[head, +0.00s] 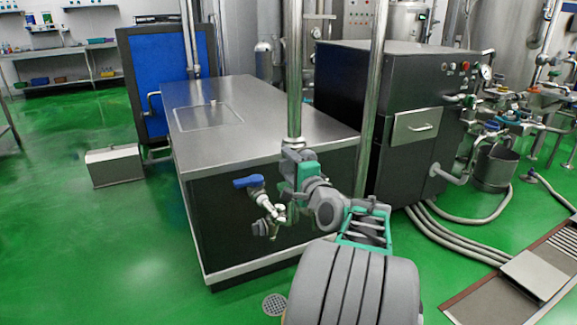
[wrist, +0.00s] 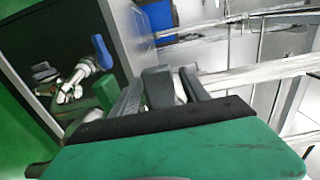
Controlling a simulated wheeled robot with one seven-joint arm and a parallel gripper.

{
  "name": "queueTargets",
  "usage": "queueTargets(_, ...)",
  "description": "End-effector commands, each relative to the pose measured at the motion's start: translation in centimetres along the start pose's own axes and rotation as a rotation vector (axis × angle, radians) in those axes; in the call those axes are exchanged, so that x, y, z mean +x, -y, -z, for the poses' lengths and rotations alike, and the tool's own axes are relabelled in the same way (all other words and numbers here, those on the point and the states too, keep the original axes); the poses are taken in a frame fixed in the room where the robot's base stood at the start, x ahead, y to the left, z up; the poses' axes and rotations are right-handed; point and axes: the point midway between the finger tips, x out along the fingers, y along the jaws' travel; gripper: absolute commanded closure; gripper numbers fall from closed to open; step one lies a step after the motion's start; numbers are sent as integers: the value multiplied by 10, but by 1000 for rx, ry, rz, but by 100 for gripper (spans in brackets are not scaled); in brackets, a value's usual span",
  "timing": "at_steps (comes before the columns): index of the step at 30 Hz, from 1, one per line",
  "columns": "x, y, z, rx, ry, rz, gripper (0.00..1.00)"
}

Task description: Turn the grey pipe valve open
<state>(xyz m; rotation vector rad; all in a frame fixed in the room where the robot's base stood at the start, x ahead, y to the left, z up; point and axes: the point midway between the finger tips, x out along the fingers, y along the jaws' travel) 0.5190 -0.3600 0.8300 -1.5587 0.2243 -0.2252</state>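A valve with a grey handle (head: 261,228) sits low on the dark front of the steel-topped cabinet. Above it is a tap with a blue lever (head: 248,181), joined to silver fittings. In the wrist view the grey handle (wrist: 43,72) is at the far left and the blue lever (wrist: 101,50) to its right. My grey and green gripper (head: 299,168) is right of both valves in the head view and apart from them. In the wrist view my gripper (wrist: 168,76) shows its fingers apart, with no valve handle between them. The fingertips are partly unclear.
The steel-topped cabinet (head: 247,110) fills the middle. Vertical pipes (head: 294,70) stand close to my gripper. A dark machine (head: 402,160) is at the right, with hoses (head: 455,235) on the floor.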

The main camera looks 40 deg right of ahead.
Motion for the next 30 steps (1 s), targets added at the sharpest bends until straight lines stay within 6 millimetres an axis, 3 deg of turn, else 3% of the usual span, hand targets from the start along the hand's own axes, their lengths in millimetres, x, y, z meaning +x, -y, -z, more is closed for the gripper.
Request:
queueTargets(18,0,0,0,0,1,-1,98)
queueTargets(30,0,0,0,0,1,-1,100)
